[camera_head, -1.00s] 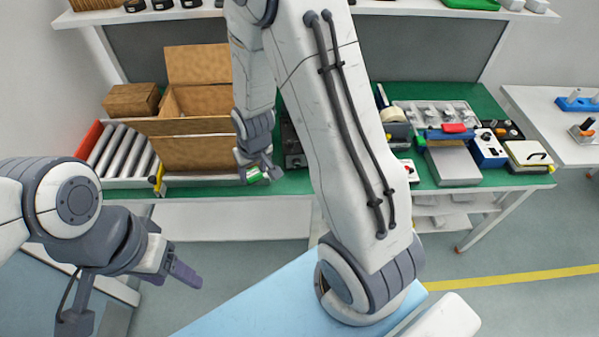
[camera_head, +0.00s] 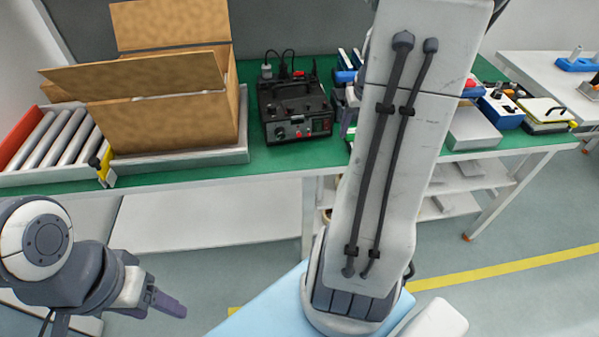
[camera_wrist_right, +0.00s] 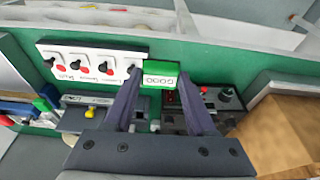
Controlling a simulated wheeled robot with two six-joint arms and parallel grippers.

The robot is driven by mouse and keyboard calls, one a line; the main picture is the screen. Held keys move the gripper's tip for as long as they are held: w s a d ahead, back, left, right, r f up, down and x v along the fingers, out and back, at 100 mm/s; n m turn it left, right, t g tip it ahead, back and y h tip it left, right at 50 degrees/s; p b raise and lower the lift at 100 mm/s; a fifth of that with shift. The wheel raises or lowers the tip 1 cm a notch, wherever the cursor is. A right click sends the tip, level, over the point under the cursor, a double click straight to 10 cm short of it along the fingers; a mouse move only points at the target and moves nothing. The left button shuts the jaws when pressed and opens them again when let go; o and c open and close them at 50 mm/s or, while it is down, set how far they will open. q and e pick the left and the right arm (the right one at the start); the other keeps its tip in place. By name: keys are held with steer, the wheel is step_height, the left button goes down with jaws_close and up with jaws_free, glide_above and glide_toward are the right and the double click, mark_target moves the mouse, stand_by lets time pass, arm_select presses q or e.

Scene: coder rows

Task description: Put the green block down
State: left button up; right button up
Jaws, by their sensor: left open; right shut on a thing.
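In the right wrist view my right gripper (camera_wrist_right: 160,80) is shut on the green block (camera_wrist_right: 161,75), which carries a white label and sits between the fingertips. The block is over the green bench (camera_wrist_right: 235,62), beside a white switch panel and a black device. I cannot tell whether it touches anything below.
An open cardboard box (camera_head: 170,120) stands on the bench at left, beside a roller conveyor (camera_head: 55,140). A black power device (camera_head: 295,108) stands right of the box. A white-topped box (camera_head: 472,128) and a blue device (camera_head: 500,110) are further right. Bare green bench shows along the front edge.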

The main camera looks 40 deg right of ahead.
steer(key=shift+s+d+f, duration=0.15)
steer(key=shift+s+f, duration=0.05)
steer(key=shift+f, duration=0.05)
glide_above(310, 156)
steer(key=s, duration=0.1)
steer(key=f, duration=0.6)
steer(key=shift+a+f, duration=0.25)
steer(key=shift+f, duration=0.05)
steer(key=shift+f+b, duration=0.55)
steer(key=shift+f, duration=1.5)
steer(key=o, duration=1.3)
steer(key=shift+f, duration=0.1)
steer(key=shift+o, duration=0.2)
